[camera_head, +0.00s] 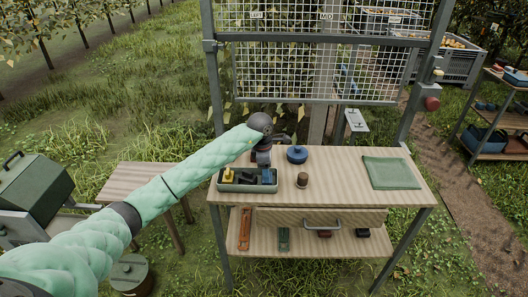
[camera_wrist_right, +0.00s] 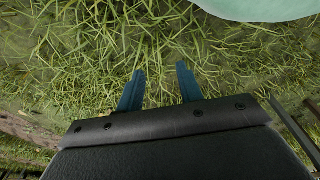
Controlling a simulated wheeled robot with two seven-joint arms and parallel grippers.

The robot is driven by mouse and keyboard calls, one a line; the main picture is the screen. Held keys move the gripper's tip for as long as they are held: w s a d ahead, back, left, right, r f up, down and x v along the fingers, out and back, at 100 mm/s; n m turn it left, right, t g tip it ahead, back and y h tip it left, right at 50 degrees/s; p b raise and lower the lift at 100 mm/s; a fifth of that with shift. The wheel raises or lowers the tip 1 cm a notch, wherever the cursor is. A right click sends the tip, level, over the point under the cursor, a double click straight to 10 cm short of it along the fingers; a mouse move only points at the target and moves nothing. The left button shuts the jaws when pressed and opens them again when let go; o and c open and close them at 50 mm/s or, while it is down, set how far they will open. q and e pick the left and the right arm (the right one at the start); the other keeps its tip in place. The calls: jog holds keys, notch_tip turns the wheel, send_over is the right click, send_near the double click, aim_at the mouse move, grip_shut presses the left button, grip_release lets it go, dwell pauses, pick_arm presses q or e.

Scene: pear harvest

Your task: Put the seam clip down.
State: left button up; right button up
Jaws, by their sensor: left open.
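My left gripper (camera_head: 264,160) is over the back of the workbench, just above the rear right part of a grey-green tray (camera_head: 226,187). It is open; its fingertips are small and partly hidden by the wrist. The tray holds a yellow piece (camera_head: 229,173), dark pieces (camera_head: 248,178) and a blue piece (camera_head: 267,177). I cannot tell which small piece is the seam clip, or see one in the left gripper. My right gripper (camera_wrist_right: 160,88) shows in the right wrist view with two blue fingers apart, empty, above grass.
On the workbench (camera_head: 330,190) stand a blue round object (camera_head: 297,154), a brown-topped small cylinder (camera_head: 302,180) and a folded green cloth (camera_head: 391,172). The bench's middle right is clear. A wire-mesh panel (camera_head: 320,75) rises behind. The lower shelf (camera_head: 262,243) holds several small things.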

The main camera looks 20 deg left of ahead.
pick_arm(q)
jog(key=shift+a+r+b, duration=0.1)
jog(key=shift+r+b, duration=0.25)
jog(key=shift+r, duration=0.25)
notch_tip(320, 180, up, 10)
jog(key=a+b, duration=0.1)
jog(key=b, duration=0.3)
jog(key=shift+s, duration=0.2)
pick_arm(e)
jog(key=w+a+r, duration=0.1)
jog(key=w+r, duration=0.1)
jog(key=r, duration=0.5)
jog(key=w+a+r, duration=0.2)
jog(key=r, duration=0.5)
jog(key=shift+a+r, duration=0.3)
